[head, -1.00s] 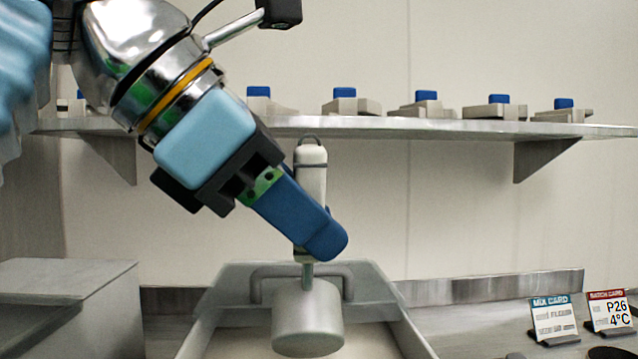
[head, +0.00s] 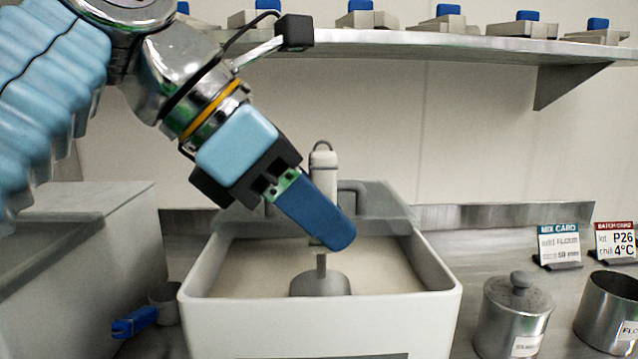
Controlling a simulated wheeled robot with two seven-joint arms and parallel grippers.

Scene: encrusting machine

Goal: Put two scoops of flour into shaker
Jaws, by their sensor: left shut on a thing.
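My left gripper (head: 332,232) is shut on the pale upright handle of a scoop (head: 322,170). The scoop's grey metal bowl (head: 320,284) is down in the white bin (head: 330,312), with its lower part hidden in the pale flour (head: 385,268). An open metal canister (head: 605,308) with a label starting "FLO" stands at the right edge, partly cut off. It may be the shaker, but I cannot be sure. My right gripper is not in view.
A lidded metal pot (head: 515,318) stands right of the bin. Two cards (head: 558,245) stand behind it. A small blue-handled cup (head: 150,315) lies left of the bin, beside a grey metal box (head: 85,245). A shelf (head: 430,45) runs above.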

